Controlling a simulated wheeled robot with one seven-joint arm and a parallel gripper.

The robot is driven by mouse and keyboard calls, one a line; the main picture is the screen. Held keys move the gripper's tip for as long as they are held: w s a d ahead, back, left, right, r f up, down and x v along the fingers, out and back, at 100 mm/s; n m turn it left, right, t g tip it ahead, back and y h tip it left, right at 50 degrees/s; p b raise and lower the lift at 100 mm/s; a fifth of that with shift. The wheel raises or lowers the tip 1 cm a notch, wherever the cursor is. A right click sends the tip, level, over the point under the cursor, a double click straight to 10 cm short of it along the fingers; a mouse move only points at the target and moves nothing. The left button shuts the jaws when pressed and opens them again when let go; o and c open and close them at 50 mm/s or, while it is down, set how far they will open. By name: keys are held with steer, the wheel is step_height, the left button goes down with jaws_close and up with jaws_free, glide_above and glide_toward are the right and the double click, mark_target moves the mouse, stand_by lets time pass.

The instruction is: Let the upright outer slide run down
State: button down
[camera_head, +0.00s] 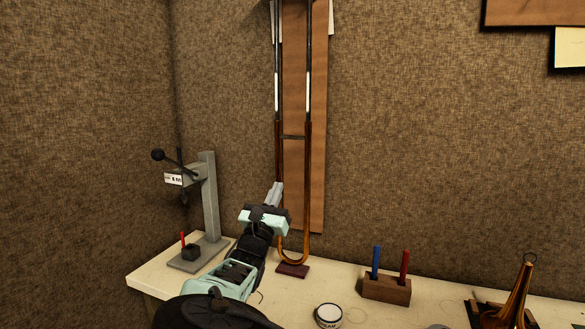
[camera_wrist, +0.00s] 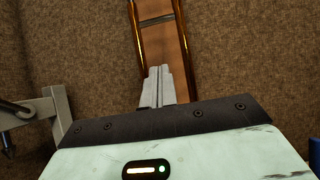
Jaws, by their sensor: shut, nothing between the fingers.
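The outer slide (camera_head: 308,180) is a long brass U that stands upright in front of a wooden backboard (camera_head: 318,150). Its bow is at the bottom, close over a small dark red pad (camera_head: 292,270) on the bench; I cannot tell whether they touch. Paler inner tubes (camera_head: 308,60) show above it. My gripper (camera_head: 277,188) is shut and empty, at the slide's left leg in the head view; contact cannot be told. In the wrist view the shut fingers (camera_wrist: 157,75) point at the backboard between the two slide legs, below the cross brace (camera_wrist: 155,20).
A grey press (camera_head: 210,200) with a lever stands at the bench's left end. A round tin (camera_head: 328,315), a wooden block (camera_head: 387,289) with blue and red sticks, and a brass bell-shaped piece (camera_head: 517,295) stand to the right on the pale bench (camera_head: 350,280).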

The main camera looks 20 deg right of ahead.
steer(key=s+r+p+x, duration=0.1)
steer(key=p+x, duration=0.5)
steer(key=x, duration=0.6)
steer(key=shift+a+r, duration=0.3)
steer(key=shift+r, duration=0.45)
step_height(320, 180, up, 29)
steer(key=p, duration=0.5)
steer(key=shift+f+p, duration=0.2)
steer(key=shift+p, duration=0.15)
